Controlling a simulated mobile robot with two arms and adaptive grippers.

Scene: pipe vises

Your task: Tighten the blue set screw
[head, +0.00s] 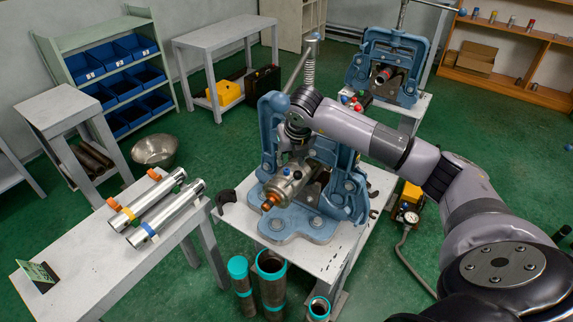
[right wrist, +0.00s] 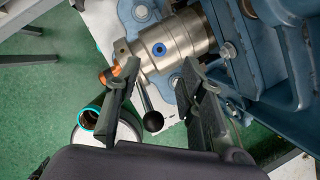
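The blue set screw (right wrist: 160,49) is a small blue ring with a dark centre on the side of a silver cylindrical fitting (right wrist: 182,38). In the head view this fitting (head: 288,180) sits in the near blue vise (head: 345,200), with a copper-coloured end pointing to the front left. My right gripper (right wrist: 160,66) is open, its two black fingers on either side of the screw's line, apart and holding nothing. A lever with a black ball (right wrist: 152,121) shows between the fingers. In the head view my right gripper (head: 297,135) is above the fitting, its fingertips unclear. My left gripper is not in view.
Two silver pipes (head: 165,205) lie on the left bench (head: 95,260). Pipes with teal ends (head: 270,265) stand on the floor before the vise table (head: 290,254). A second blue vise (head: 390,60) stands behind.

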